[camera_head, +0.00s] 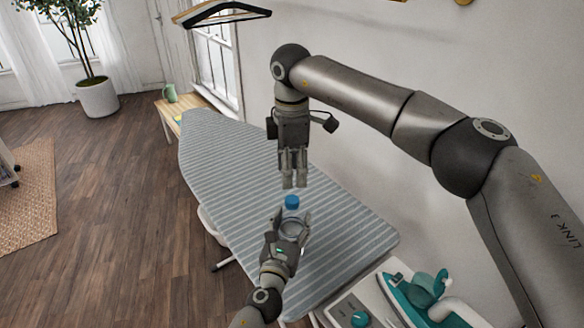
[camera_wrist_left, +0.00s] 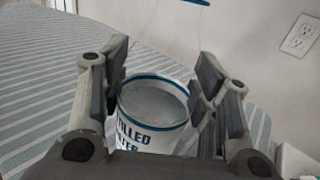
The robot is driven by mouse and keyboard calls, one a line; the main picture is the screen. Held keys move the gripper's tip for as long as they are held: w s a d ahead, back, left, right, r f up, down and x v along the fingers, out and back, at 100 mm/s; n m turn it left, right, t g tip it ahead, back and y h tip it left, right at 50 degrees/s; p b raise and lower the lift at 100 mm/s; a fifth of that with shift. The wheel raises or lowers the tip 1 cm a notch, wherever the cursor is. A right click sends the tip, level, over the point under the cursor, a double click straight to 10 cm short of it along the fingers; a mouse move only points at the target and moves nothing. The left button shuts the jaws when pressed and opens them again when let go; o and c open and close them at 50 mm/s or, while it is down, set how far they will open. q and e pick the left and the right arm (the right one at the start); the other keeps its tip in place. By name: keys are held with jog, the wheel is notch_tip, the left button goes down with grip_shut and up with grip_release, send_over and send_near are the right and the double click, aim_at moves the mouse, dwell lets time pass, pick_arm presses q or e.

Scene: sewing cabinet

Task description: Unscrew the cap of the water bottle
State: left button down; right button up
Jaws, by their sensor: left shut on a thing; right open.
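The water bottle has a blue cap (camera_head: 291,202) and a clear body, mostly hidden behind my left gripper in the head view. In the left wrist view, its white label (camera_wrist_left: 145,134) with blue bands and dark lettering shows between the fingers, and a bit of the blue cap is at the top edge. My left gripper (camera_head: 291,225) is shut on the bottle, with a finger on each side of its body. My right gripper (camera_head: 294,186) points down, open and empty, just above the cap and apart from it.
The striped ironing board (camera_head: 235,165) lies beneath, with its far part clear. A teal iron (camera_head: 425,287) stands on a white surface at the lower right. A hanger (camera_head: 222,14) hangs above, and a green mug (camera_head: 170,93) sits on a far bench.

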aim_at(292, 199)
jog(key=m, duration=0.3)
jog(key=shift+m, duration=0.3)
jog(key=shift+f, duration=4.05)
jog(key=shift+c, duration=0.3)
